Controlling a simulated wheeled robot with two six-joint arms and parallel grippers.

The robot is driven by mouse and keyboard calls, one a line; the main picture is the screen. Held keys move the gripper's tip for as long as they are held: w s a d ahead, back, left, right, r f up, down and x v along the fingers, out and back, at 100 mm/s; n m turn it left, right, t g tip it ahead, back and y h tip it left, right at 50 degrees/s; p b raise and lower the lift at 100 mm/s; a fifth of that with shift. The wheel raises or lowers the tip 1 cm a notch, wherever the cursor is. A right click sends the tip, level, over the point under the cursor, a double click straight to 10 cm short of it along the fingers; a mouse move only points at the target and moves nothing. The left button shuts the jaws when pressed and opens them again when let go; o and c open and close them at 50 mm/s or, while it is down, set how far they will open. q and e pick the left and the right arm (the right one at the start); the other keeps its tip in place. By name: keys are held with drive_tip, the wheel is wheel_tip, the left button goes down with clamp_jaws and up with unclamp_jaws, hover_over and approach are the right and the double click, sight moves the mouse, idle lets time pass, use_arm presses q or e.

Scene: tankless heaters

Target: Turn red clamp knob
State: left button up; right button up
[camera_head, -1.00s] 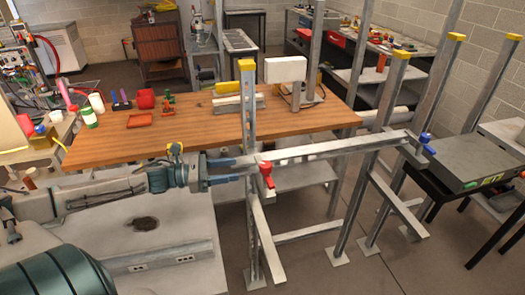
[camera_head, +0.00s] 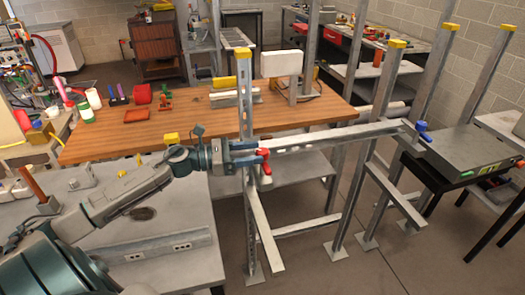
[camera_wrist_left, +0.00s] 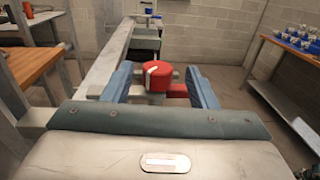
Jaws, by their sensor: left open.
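The red clamp knob (camera_head: 265,168) is on the near upright post, at the left end of the horizontal metal beam. In the left wrist view the red knob (camera_wrist_left: 160,78) has a round top with a pale bar on its left side. My left gripper (camera_head: 257,153) is open at the knob. Its two blue fingers lie on either side of the knob in the left wrist view (camera_wrist_left: 158,88), with visible gaps. Whether a finger touches it I cannot tell. A lower red part (camera_wrist_left: 178,90) shows beside the knob. My right gripper is not in view.
A blue clamp knob (camera_head: 422,131) sits at the beam's far right end. The metal beam (camera_head: 335,135) and yellow-capped posts (camera_head: 245,90) stand close to my left gripper. A wooden table (camera_head: 190,125) is behind; a grey bench (camera_head: 180,230) lies below my arm.

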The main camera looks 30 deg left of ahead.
sight(262, 151)
use_arm(q)
drive_tip(key=shift+w+d, duration=0.25)
drive_tip(key=shift+w, duration=0.2)
drive_tip(key=shift+w+d+p, duration=0.4)
drive_tip(key=shift+w+p, duration=0.1)
drive_tip(key=shift+p, duration=0.05)
drive_tip(key=shift+w+d, duration=0.3)
drive_tip(key=shift+d, duration=0.2)
drive_tip(key=shift+f, duration=0.1)
drive_tip(key=c, duration=0.9)
drive_tip(key=shift+p, duration=0.3)
drive_tip(key=shift+c, duration=0.2)
